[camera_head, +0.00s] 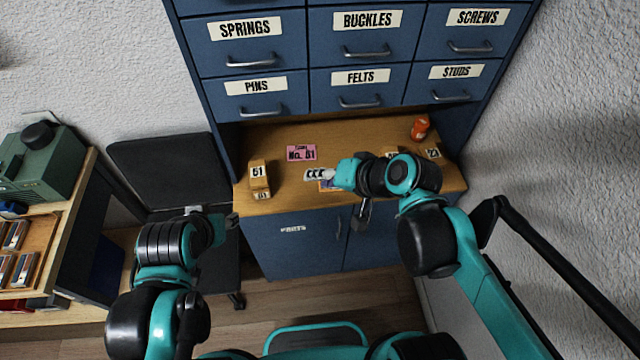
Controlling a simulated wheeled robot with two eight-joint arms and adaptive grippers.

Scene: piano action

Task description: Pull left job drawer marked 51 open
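The small wooden job drawer unit marked 51 (259,178) stands at the left of the wooden counter. A second small label shows low on its front, and I see no clear gap there. My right gripper (328,177) is over the middle of the counter, by a white card with dark shapes (313,175), to the right of the 51 unit and apart from it. Its fingers are too small to read. My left gripper (228,222) is in front of the counter's left end, below the 51 unit and apart from it. Its fingers are unclear.
A pink card reading No. 51 (301,153) lies behind the white card. An orange bottle (420,128) stands at the back right. Blue labelled drawers (282,85) rise behind the counter. A dark chair (165,168) stands left. My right arm partly hides another wooden unit.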

